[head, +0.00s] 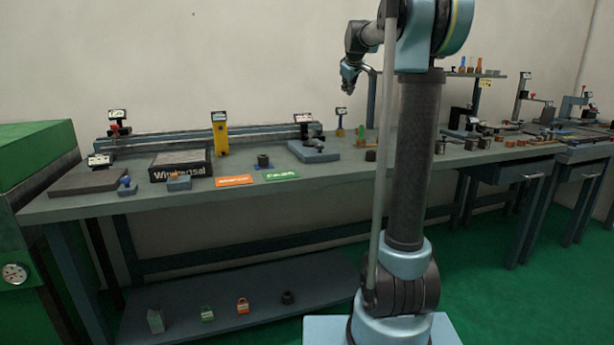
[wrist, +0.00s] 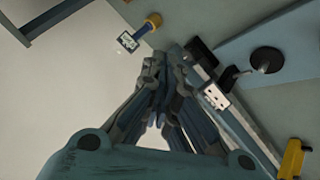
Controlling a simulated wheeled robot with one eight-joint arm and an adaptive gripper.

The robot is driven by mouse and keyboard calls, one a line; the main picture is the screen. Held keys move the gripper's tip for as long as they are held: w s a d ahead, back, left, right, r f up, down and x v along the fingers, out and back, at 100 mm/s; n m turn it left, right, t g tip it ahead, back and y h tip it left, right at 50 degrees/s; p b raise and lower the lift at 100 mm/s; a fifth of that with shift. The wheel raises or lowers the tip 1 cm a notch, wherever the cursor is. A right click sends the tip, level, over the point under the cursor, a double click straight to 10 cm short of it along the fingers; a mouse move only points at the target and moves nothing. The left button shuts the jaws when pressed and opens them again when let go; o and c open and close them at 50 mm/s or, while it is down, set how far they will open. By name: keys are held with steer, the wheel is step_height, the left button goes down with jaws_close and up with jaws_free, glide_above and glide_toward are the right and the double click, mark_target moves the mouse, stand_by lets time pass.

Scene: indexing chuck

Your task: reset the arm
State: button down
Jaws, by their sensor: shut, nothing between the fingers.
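My arm stands in front of the long workbench in the head view, folded up above it. My gripper (head: 347,82) hangs over the back of the bench near the wall, well clear of the bench top. In the wrist view my gripper's fingers (wrist: 166,66) are together and hold nothing. Below them show a grey rail, a blue-grey plate and a small white label card.
The bench top (head: 340,178) holds a yellow upright block (head: 219,134), a dark box (head: 180,164), and orange (head: 234,181) and green (head: 281,174) cards. A green machine (head: 35,190) stands left. Small parts lie on the lower shelf (head: 250,313). Open air surrounds my gripper.

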steer(key=s+f+m+g, duration=0.1)
steer(key=s+f, duration=0.4)
steer(key=s, duration=0.4)
steer(key=s+f+m+g, duration=0.15)
steer(key=s+f, duration=0.25)
steer(key=s, duration=0.5)
steer(key=s+f+m+g, duration=0.1)
steer(key=s+f, duration=0.4)
steer(key=s, duration=0.4)
steer(key=s+f+m+g, duration=0.1)
steer(key=s+f+m, duration=0.1)
steer(key=s+f, duration=1)
steer(key=s+d+f+m+g, duration=0.1)
steer(key=s+f+m+g, duration=0.1)
steer(key=s+f, duration=1.1)
steer(key=s+m, duration=0.1)
steer(key=s, duration=0.4)
steer(key=shift+d, duration=0.3)
steer(key=shift+f+g, duration=0.1)
steer(key=shift+g, duration=0.15)
steer(key=shift+w+f, duration=0.2)
steer(key=shift+w, duration=0.2)
